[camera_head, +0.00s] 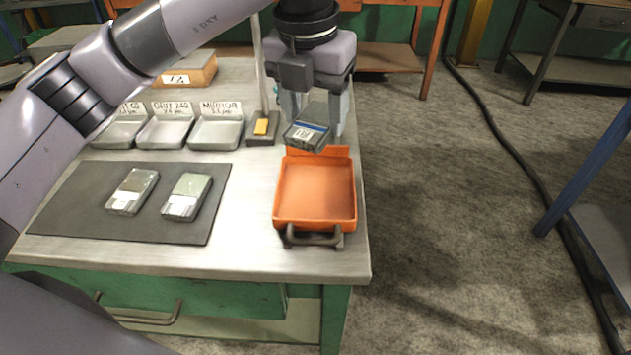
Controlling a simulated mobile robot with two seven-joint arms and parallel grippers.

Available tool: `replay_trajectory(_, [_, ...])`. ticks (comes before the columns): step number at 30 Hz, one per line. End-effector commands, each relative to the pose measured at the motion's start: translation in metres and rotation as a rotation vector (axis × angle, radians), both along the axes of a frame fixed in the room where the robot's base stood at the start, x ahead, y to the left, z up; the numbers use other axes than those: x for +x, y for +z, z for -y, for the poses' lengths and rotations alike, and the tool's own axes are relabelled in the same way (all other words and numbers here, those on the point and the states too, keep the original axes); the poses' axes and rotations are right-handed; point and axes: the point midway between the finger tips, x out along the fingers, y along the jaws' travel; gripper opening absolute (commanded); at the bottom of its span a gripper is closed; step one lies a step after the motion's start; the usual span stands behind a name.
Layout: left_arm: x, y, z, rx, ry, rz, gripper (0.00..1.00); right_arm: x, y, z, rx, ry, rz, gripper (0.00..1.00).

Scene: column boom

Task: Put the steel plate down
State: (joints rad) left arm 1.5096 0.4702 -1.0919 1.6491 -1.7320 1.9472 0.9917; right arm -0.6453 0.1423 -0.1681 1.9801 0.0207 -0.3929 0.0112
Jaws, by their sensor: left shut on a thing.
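My left gripper (314,112) comes in from the left and points down at the bench's right side. It is shut on a steel plate (305,137), a small grey block with a white label and a blue stripe. The plate is tilted and held at the back edge of the orange tray (346,195), seemingly above the bench top. Two similar plates, one on the left (132,191) and one on the right (186,196), lie on the dark mat (75,211). My right gripper is not in view.
Shallow grey trays with handwritten cards, such as the mirror tray (216,133), stand in a row behind the mat. A small stand with a yellow block (262,127) and upright post is close left of the gripper. The orange tray looks empty. Bare bench top (245,210) lies between mat and tray.

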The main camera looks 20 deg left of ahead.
Motion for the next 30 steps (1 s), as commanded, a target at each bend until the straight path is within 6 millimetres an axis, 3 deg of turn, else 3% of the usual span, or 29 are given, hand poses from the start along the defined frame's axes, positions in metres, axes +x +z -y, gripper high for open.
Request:
replay_trajectory(3, [0.0, -0.03, 0.0, -0.002, 0.0, -0.001, 0.0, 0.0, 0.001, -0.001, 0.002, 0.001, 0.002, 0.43])
replay_trajectory(9, [0.0, -0.071, 0.0, -0.002, 0.001, 0.001, 0.0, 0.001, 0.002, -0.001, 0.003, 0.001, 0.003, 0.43])
replay_trajectory(19, [0.0, -0.096, 0.0, -0.003, 0.001, 0.004, 0.0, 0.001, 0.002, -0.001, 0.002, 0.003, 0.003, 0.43])
replay_trajectory(25, [0.0, -0.124, 0.0, -0.002, 0.002, 0.002, 0.0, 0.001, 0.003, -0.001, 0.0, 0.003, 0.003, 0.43])
replay_trajectory(30, [0.001, -0.129, 0.0, -0.003, 0.001, 0.006, 0.0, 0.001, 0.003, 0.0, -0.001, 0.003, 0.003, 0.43])
